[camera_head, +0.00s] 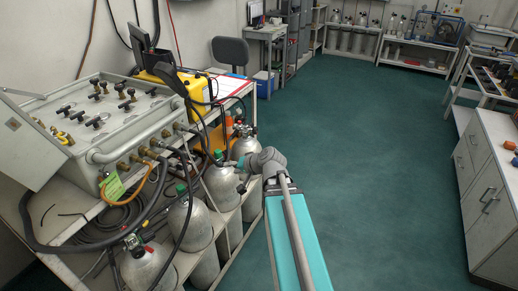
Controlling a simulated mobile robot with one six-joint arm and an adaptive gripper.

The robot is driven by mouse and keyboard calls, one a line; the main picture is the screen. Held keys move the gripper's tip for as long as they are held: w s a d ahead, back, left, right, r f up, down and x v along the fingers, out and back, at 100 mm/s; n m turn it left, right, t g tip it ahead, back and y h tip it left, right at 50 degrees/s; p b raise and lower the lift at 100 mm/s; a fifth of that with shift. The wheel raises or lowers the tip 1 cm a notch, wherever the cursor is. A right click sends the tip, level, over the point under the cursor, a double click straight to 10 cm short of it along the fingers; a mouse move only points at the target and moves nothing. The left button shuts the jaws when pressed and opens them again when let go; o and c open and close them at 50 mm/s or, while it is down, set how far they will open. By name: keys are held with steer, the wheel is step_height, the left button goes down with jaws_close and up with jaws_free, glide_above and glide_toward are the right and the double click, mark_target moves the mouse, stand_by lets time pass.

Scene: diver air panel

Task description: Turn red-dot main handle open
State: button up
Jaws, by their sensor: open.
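The grey air panel (130,130) stands on a shelf at the left, its top sloping. Several black handles (97,122) sit on its face. They are too small for me to make out a red dot or tell which is the main handle. My arm reaches up from the bottom middle, right of the panel. My gripper (233,164) is at its end, small and partly lost against the cylinders. It is open and apart from the panel, over the cylinder row. I see nothing held in it.
Several grey gas cylinders (187,222) stand below the panel, with black hoses (40,235) looping in front. A yellow case (190,92) and a monitor (140,42) are behind it. White drawers (490,190) stand at the right. The green floor (370,150) between is clear.

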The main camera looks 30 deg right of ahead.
steer(key=s+a+n+g+h+p, duration=0.2)
steer(key=s+a+n+g+p, duration=0.1)
steer(key=a, duration=0.4)
steer(key=s+a+r+n+g+h+p, duration=0.1)
steer(key=s+a+n+g+h+p, duration=0.1)
steer(key=s+a+n+g+p, duration=0.2)
steer(key=shift+s+a+r+g+h+p, duration=0.35)
steer(key=shift+s+a+g+p, duration=0.6)
steer(key=shift+s+a+g, duration=0.85)
steer(key=shift+a, duration=0.25)
